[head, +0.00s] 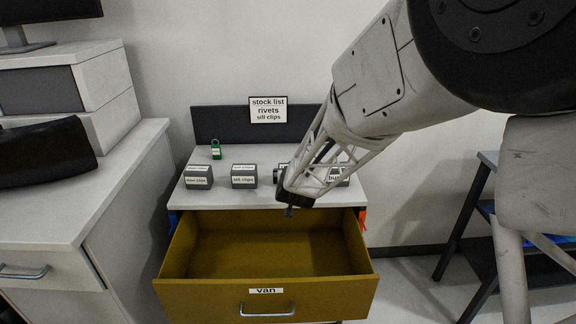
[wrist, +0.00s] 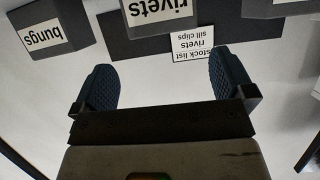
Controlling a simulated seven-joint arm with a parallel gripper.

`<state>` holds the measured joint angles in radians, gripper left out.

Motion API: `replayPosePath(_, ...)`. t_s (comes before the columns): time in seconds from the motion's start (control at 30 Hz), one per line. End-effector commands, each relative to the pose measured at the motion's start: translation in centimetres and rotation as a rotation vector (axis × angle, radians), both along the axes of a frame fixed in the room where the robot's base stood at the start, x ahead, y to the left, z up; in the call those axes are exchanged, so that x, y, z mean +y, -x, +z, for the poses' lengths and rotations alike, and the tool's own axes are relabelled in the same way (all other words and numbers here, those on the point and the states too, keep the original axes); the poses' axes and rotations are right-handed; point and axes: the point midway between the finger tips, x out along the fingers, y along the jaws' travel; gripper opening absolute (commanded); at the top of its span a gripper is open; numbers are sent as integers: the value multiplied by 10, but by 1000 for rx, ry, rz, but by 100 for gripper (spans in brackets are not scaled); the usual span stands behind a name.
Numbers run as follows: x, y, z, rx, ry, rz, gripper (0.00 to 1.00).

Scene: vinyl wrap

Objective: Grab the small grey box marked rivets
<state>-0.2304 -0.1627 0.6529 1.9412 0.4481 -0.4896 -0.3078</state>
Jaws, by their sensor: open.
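The grey rivets box (wrist: 150,17) shows at the top middle of the wrist view, its label upside down and partly cut off. It lies beyond my open fingers, apart from them. In the head view it is mostly hidden behind my arm, between the sill clips and bungs boxes. My gripper (wrist: 166,82) is open, with nothing between its fingers. In the head view my gripper (head: 289,208) hangs over the front edge of the cabinet top, above the open drawer; its fingers are too small to make out there.
The bungs box (wrist: 45,30) is left of the rivets box in the wrist view. The sill clips box (head: 244,175), another grey box (head: 198,177) and a green padlock (head: 216,150) share the cabinet top. A stock list card (head: 268,110) stands behind. The open drawer (head: 265,300) marked van looks empty.

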Motion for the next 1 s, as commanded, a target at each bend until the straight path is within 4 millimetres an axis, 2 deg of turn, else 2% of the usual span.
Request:
replayPosePath(0.47, 1, -5, -4, -12, 5, -6, 100)
replayPosePath(1.0, 1, -28, -13, -12, 5, -6, 100)
